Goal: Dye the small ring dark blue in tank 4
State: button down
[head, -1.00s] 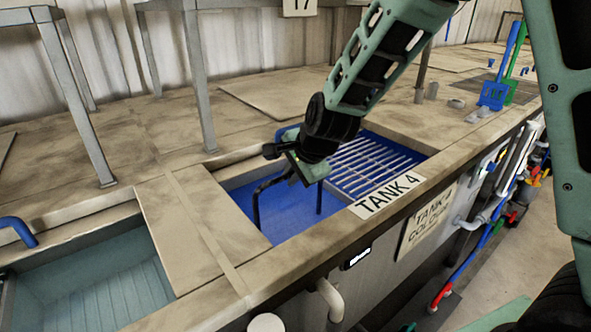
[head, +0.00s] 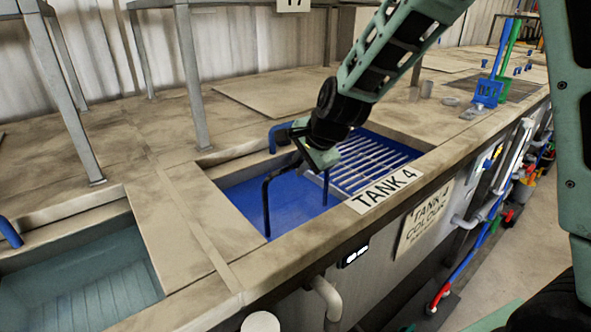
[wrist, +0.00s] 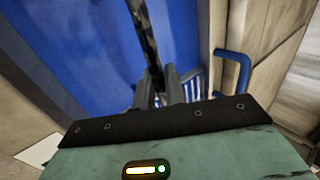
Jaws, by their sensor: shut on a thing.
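My gripper (head: 308,156) is over tank 4, whose blue bath (head: 245,198) fills the open left part. It is shut on a dark bent rod (head: 266,205), which runs down towards the blue surface. In the wrist view, the rod (wrist: 146,30) stands between the two fingers (wrist: 159,88) with blue behind it. A second thin dark upright (head: 326,188) shows below the gripper; I cannot tell if it is part of the same tool. The small ring does not show in either view. The tank 4 label (head: 385,191) is on the front rim.
A slatted rack (head: 375,160) covers the tank's right part. A blue bent pipe (head: 275,138) rises at its back edge, also in the wrist view (wrist: 238,62). A paler tank (head: 80,285) lies to the left. Metal legs (head: 193,80) stand behind.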

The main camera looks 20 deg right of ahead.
aim_at(287, 168)
jog(key=shift+w+d, duration=0.2)
jog(key=shift+d, duration=0.2)
jog(key=shift+s+a+r+p, duration=0.1)
jog(key=shift+s+a+p, duration=0.05)
jog(key=shift+a+p, duration=0.25)
jog(key=shift+s+a+r+p, duration=0.15)
jog(key=shift+a+p, duration=0.1)
jog(key=shift+a, duration=0.15)
jog(key=shift+s+a+p, duration=0.25)
jog(key=shift+a+p, duration=0.5)
jog(key=shift+a, duration=0.15)
jog(key=shift+s+a+f+p, duration=0.25)
jog(key=shift+a+p, duration=0.1)
jog(key=shift+a, duration=0.25)
jog(key=shift+w+d+f+b, duration=0.1)
jog(key=shift+w+d+b, duration=0.15)
jog(key=shift+d+b, duration=0.4)
jog(key=shift+w+d, duration=0.15)
jog(key=shift+d, duration=0.3)
